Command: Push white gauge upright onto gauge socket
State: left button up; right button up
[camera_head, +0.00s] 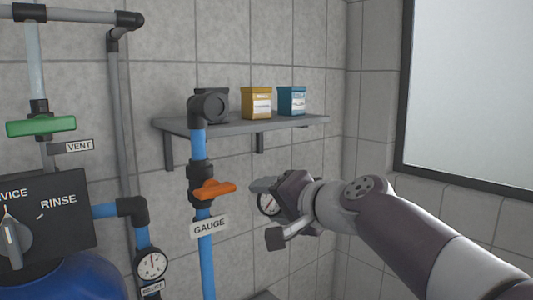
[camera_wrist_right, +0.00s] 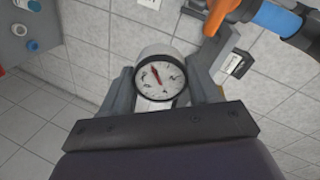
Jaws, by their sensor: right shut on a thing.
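The white gauge (camera_head: 268,203), with a round white dial and dark rim, is between the fingers of my right gripper (camera_head: 270,211), to the right of the blue pipe. The gauge (camera_wrist_right: 160,77) also shows in the right wrist view, with a red needle, between the two grey fingers of my right gripper (camera_wrist_right: 167,82), which is shut on it. It is apart from the pipe in the head view. The "GAUGE" label (camera_head: 209,227) hangs on the blue pipe (camera_head: 206,265) below the orange valve handle (camera_head: 213,188). I cannot make out the gauge socket. My left gripper is not in view.
A grey shelf (camera_head: 225,126) above my right gripper holds a yellow box (camera_head: 257,103) and a blue box (camera_head: 292,100). Another gauge (camera_head: 152,265) sits on the left pipe. A control panel (camera_head: 45,222) with a knob is at far left. Tiled wall lies behind.

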jog(key=s+a+r+t+y+p, duration=0.1)
jog(key=s+r, duration=0.4)
jog(key=r, duration=0.3)
jog(key=s+a+r+t+y, duration=0.1)
jog(key=s+r+y, duration=0.1)
jog(key=s+r, duration=0.55)
jog(key=shift+n, duration=0.5)
jog(key=x, duration=0.2)
jog(key=p+x, duration=0.1)
jog(key=x, duration=0.1)
jog(key=r+p+x, duration=0.1)
jog(key=x, duration=0.2)
jog(key=shift+w+d, duration=0.35)
jog(key=shift+w, duration=0.05)
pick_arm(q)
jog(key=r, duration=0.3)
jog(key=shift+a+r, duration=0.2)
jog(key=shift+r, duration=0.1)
pick_arm(e)
jog(key=shift+a, duration=0.1)
jog(key=shift+a, duration=0.1)
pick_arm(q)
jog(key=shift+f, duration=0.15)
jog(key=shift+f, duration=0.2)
pick_arm(e)
jog(key=shift+f, duration=0.1)
